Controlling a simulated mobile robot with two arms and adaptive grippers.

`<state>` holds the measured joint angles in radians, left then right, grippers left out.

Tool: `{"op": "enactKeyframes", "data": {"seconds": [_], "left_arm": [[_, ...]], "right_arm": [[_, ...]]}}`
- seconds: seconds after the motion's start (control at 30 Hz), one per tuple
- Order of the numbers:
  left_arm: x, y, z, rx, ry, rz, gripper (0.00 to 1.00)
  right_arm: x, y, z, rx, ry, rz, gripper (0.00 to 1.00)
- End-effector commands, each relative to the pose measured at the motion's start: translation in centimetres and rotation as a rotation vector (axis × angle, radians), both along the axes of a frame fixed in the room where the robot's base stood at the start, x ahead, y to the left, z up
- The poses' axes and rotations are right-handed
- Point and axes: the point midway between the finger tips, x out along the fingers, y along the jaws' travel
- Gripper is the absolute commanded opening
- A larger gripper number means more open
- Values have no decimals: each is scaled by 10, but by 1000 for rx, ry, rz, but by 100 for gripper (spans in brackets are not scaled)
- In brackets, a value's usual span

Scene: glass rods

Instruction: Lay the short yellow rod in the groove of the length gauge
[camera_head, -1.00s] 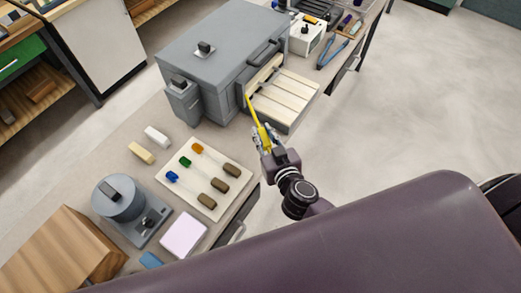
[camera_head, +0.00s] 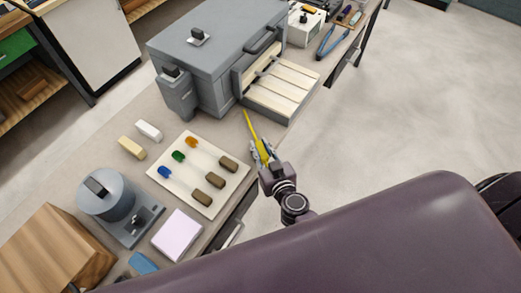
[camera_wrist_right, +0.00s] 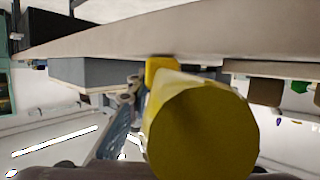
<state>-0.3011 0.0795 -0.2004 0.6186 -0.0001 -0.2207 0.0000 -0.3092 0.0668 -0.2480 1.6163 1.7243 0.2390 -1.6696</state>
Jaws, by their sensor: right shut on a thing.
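The yellow rod (camera_head: 251,127) is in my right gripper (camera_head: 260,153), which is shut on it in the head view. The rod slants up and left, its far end near the front left corner of the pale grooved tray (camera_head: 290,91) of the grey box. In the right wrist view the rod (camera_wrist_right: 202,132) points at the camera, its round end large and close. It is held off the table, near its front edge. I cannot tell for certain which thing is the length gauge. My left gripper is not in view.
A cream board (camera_head: 204,203) with coloured pieces and brown blocks lies left of the gripper. The grey box (camera_head: 215,45) stands behind. A round grey device (camera_head: 108,197), a pink pad (camera_head: 178,236) and a wooden block (camera_head: 50,250) are at left. The floor at right is clear.

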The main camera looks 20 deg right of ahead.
Motion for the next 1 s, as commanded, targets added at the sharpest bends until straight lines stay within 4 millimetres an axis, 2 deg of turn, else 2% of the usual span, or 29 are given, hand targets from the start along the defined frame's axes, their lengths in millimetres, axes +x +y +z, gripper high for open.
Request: {"op": "enactKeyframes", "data": {"seconds": [0.37, 0.4, 0.53, 0.87, 1.0], "left_arm": [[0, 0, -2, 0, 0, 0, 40], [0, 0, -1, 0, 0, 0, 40], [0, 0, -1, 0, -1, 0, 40], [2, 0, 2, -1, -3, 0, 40], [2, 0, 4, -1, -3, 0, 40]], "right_arm": [[0, 0, -4, 0, 0, 0, 0], [0, 0, -2, 0, 0, 0, 24], [0, 0, -2, 0, 0, 0, 37], [0, 0, 2, 2, -1, -1, 37], [-17, 0, 6, 0, 2, 0, 37]]}}
